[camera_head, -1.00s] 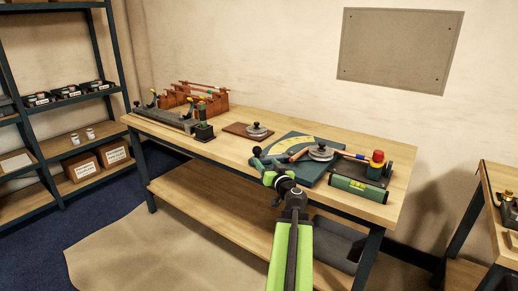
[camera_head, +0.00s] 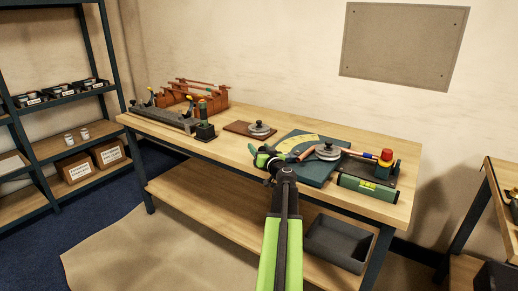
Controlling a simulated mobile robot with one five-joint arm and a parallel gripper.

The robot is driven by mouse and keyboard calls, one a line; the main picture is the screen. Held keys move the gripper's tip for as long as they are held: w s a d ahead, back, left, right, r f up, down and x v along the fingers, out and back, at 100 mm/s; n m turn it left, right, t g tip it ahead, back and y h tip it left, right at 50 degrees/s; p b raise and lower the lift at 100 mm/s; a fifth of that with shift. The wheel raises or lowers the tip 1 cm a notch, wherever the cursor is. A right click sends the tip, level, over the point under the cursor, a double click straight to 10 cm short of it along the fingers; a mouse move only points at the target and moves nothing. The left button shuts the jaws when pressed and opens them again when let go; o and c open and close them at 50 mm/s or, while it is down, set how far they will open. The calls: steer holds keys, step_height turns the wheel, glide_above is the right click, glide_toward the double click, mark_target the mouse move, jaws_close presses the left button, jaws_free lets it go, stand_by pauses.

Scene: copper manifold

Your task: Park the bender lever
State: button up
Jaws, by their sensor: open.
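The bender (camera_head: 316,172) is a dark teal plate with a yellow angle scale (camera_head: 297,143) and a round grey former (camera_head: 327,151), lying on the workbench. A lever with a reddish section (camera_head: 306,154) runs from the former toward the left, where my gripper covers its end. My green and black gripper (camera_head: 262,157) is open at the plate's left front corner. A dark knob shows by the fingertips, but I cannot tell whether it belongs to the lever or whether the jaws touch it.
A green level (camera_head: 367,190) and a red-topped fixture (camera_head: 385,158) stand right of the bender. A brown board with a grey disc (camera_head: 259,129) lies behind left. A wooden rack (camera_head: 195,92) stands at the far left. A grey bin (camera_head: 337,243) sits on the lower shelf.

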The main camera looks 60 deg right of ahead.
jaws_close()
stand_by(0.3)
